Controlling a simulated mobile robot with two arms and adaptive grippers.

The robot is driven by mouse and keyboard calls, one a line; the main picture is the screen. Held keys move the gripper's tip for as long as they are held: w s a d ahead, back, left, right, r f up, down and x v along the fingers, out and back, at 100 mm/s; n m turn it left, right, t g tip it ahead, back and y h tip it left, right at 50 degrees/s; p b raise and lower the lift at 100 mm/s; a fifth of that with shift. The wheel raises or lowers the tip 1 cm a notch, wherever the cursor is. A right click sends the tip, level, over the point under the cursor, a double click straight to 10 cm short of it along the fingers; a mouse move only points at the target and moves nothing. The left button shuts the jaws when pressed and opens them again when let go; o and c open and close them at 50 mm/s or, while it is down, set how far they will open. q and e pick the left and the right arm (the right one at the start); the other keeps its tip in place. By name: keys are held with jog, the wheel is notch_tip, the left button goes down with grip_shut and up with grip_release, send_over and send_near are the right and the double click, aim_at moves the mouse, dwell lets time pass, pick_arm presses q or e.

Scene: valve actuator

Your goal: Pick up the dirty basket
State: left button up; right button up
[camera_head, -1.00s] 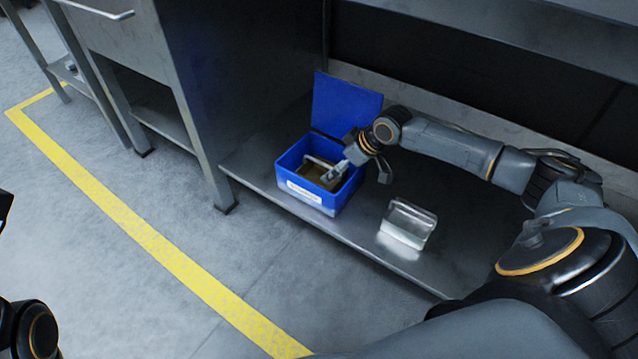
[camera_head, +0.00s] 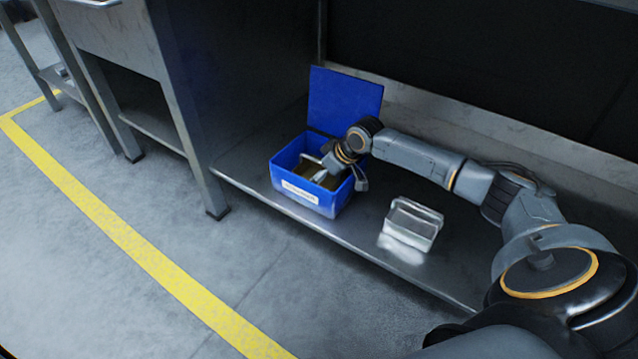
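A blue box (camera_head: 331,206) with a white label stands on the low metal shelf, its blue lid (camera_head: 344,101) raised at the back. Inside it is a brownish basket (camera_head: 309,168) with a pale handle, partly hidden by my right arm. My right gripper (camera_head: 322,176) reaches down into the box at the basket; its fingertips are small and partly hidden, so I cannot tell whether they hold the handle. A clear or shiny metal basket (camera_head: 411,226) sits on the shelf to the right of the box. My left gripper is not in view.
The metal shelf (camera_head: 262,199) has free room between its front edge and the baskets. A steel cabinet leg (camera_head: 196,170) stands left of the box. A dark back panel rises behind. The grey floor with a yellow line (camera_head: 130,236) is clear.

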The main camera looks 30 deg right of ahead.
jog(key=c, duration=1.1)
